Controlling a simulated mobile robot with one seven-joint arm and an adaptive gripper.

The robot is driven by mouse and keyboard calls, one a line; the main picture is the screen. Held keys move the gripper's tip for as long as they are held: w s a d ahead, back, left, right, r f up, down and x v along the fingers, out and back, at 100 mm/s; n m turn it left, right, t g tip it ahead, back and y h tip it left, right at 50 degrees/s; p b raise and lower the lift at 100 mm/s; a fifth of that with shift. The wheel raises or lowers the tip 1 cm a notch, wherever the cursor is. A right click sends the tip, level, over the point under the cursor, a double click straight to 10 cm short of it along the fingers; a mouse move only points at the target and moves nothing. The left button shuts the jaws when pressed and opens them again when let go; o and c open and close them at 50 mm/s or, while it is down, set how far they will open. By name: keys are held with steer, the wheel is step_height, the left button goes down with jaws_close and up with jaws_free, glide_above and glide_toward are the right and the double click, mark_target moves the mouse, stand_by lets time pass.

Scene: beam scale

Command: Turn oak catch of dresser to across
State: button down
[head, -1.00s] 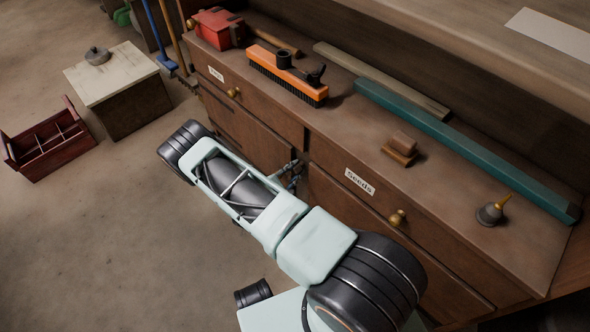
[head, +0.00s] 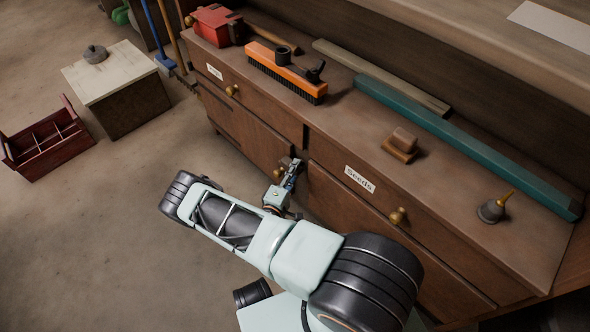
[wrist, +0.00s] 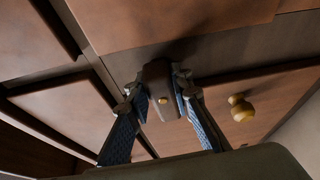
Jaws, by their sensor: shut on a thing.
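The dresser (head: 450,178) is brown wood, with drawers above and cupboard doors below. The oak catch (wrist: 159,88) is a small dark brown block on the dresser front, seen between my fingers in the wrist view. It lies over the frame where panels meet, its long side running roughly up and down in that picture. My gripper (wrist: 161,103) is shut on the catch, one blue-padded finger at each side. In the head view my gripper (head: 292,170) is at the dresser front below the drawers, and the catch is largely hidden there.
A brass knob (wrist: 241,108) is close to the right of my fingers in the wrist view. Brass drawer knobs (head: 398,215) jut out from the front. A brush (head: 286,72), a teal bar (head: 465,145) and an oil can (head: 494,208) lie on top.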

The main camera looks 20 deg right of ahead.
steer(key=shift+m, duration=0.4)
steer(key=c, duration=2)
jaws_free()
